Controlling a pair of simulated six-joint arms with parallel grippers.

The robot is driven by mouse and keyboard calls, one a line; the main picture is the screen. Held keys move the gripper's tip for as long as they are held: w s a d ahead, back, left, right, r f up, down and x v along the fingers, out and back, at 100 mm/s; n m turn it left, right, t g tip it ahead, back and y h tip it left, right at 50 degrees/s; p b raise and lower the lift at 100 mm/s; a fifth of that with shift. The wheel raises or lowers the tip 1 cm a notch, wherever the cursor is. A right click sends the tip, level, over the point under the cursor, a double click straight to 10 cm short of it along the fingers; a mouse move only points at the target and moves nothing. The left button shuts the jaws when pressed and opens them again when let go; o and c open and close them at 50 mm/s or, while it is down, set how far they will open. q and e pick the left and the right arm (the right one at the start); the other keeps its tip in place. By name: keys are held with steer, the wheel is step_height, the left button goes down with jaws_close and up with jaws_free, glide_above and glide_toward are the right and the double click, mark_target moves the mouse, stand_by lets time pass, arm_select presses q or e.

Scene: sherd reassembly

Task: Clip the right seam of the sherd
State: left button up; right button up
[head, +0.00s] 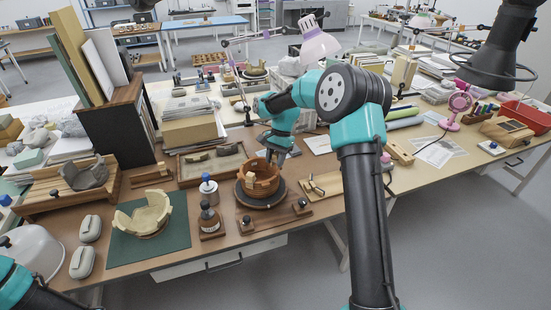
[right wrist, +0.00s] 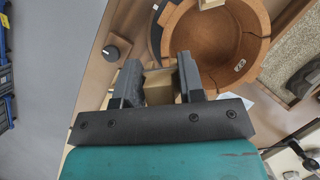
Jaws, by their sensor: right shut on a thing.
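The terracotta bowl (head: 262,190) stands on a dark round turntable (head: 245,200) near the table's middle. In the right wrist view the bowl (right wrist: 200,50) shows its inside, with dark cracks in the wall and a small pale metallic mark (right wrist: 240,65). In the right wrist view the gripper (right wrist: 160,80) is shut on a tan block-like piece that looks like a clip (right wrist: 161,88). Its fingers hide part of the bowl's edge. Of my left arm only a link shows at the lower left.
A cream broken bowl (head: 145,218) sits on a green mat (head: 178,238) to the left. A shallow tray (head: 188,172) lies behind.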

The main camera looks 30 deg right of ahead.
mark_target(274, 177)
steer(key=shift+f, duration=2)
steer(key=shift+f, duration=1.45)
stand_by(1.6)
steer(key=o, duration=0.8)
steer(key=shift+c, duration=0.2)
steer(key=v, duration=1.7)
steer(key=shift+r, duration=0.2)
